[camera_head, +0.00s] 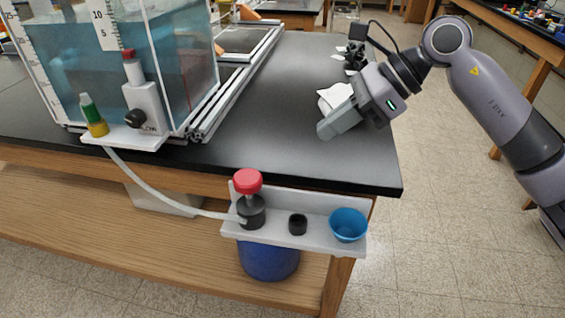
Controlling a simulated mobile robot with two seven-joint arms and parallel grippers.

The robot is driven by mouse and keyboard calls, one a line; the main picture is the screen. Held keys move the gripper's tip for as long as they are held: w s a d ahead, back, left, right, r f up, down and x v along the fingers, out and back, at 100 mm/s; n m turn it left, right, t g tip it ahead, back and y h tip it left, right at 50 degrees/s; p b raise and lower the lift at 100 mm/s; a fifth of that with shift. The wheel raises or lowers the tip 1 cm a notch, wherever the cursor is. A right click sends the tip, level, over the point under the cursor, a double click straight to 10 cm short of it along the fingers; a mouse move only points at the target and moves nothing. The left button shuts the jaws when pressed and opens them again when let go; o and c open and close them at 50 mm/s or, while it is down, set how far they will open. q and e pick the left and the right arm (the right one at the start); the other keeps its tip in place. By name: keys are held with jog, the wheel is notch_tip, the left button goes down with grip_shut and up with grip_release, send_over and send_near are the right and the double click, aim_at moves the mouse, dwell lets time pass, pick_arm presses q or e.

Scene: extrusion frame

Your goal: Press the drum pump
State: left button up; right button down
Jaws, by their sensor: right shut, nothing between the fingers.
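The drum pump has a red round knob (247,181) on a dark pump body (252,211). It stands upright on top of a blue drum (268,259) at the front edge of the bench. A pale hose (165,190) runs from the pump up to the left. My right gripper (326,129) is shut and empty. It is above the black bench top, up and to the right of the red knob and well apart from it. My left gripper is not in view.
A white shelf (322,238) beside the pump holds a black cap (298,224) and a blue cup (348,224). A water tank (175,60) in an extrusion frame stands on the black bench (270,125) at left. The bench middle is mostly clear.

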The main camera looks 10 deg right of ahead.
aim_at(261, 178)
jog(key=shift+a, duration=0.15)
dwell(0.3)
jog(key=p+x, duration=0.2)
jog(key=x, duration=1.1)
jog(key=shift+a+f, duration=0.2)
jog(key=shift+a, duration=0.15)
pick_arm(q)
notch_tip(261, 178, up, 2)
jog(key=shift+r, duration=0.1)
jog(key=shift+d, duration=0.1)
pick_arm(e)
jog(key=shift+f, duration=0.1)
notch_tip(261, 178, down, 5)
jog(key=b, duration=0.5)
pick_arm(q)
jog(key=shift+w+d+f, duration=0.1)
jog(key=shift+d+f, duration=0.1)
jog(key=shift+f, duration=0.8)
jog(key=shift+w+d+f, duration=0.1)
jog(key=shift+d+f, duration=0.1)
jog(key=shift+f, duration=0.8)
pick_arm(e)
jog(key=shift+f, duration=0.1)
jog(key=shift+d, duration=0.1)
